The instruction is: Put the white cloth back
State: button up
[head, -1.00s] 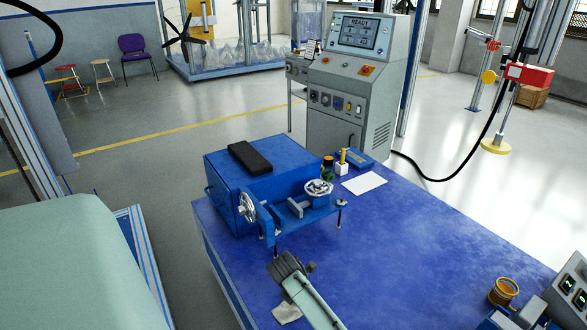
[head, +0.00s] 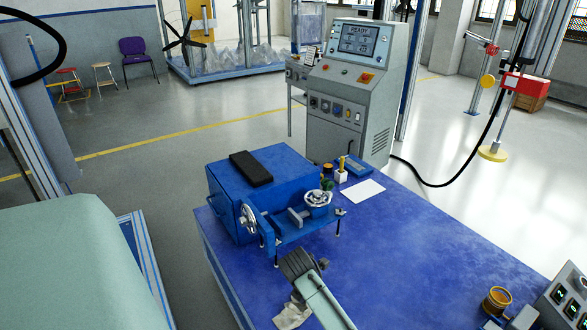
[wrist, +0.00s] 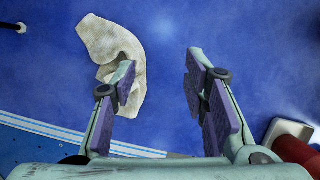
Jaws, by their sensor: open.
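The white cloth (wrist: 97,38) lies crumpled on the blue tabletop, at upper left in the wrist view. In the head view, the cloth (head: 291,316) shows near the table's front edge, partly behind my arm. My gripper (wrist: 160,70) is open, with nothing between its fingers. The left finger overlaps the cloth's right side in the wrist view; I cannot tell whether it touches. Most of the cloth lies left of the gap between the fingers. In the head view, my gripper (head: 297,264) is just beyond the cloth, in front of the blue machine.
The blue machine (head: 228,195) with handwheels stands on the blue table (head: 400,245). A white sheet (head: 363,190) and a small white holder (head: 341,176) are behind it. A brass cup (head: 497,300) stands at right. A red-and-white object (wrist: 291,135) is right of my gripper. The table's middle is clear.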

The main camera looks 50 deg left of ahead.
aim_at(303, 307)
jog(key=a+f, duration=0.1)
jog(key=a, duration=0.1)
jog(key=w+a+f, duration=0.1)
jog(key=a, duration=0.1)
jog(key=a+f, duration=0.1)
jog(key=a, duration=0.1)
jog(key=shift+w+a, duration=0.1)
jog(key=shift+w, duration=0.1)
jog(key=c, duration=0.8)
notch_tip(303, 307, down, 2)
jog(key=shift+f, duration=0.1)
grip_shut()
jog(key=shift+f, duration=0.4)
jog(key=shift+f+b, duration=0.1)
jog(key=shift+b, duration=0.2)
jog(key=shift+f+b, duration=1.2)
jog(key=shift+f, duration=0.9)
jog(key=shift+r, duration=0.15)
notch_tip(303, 307, up, 9)
jog(key=p, duration=0.3)
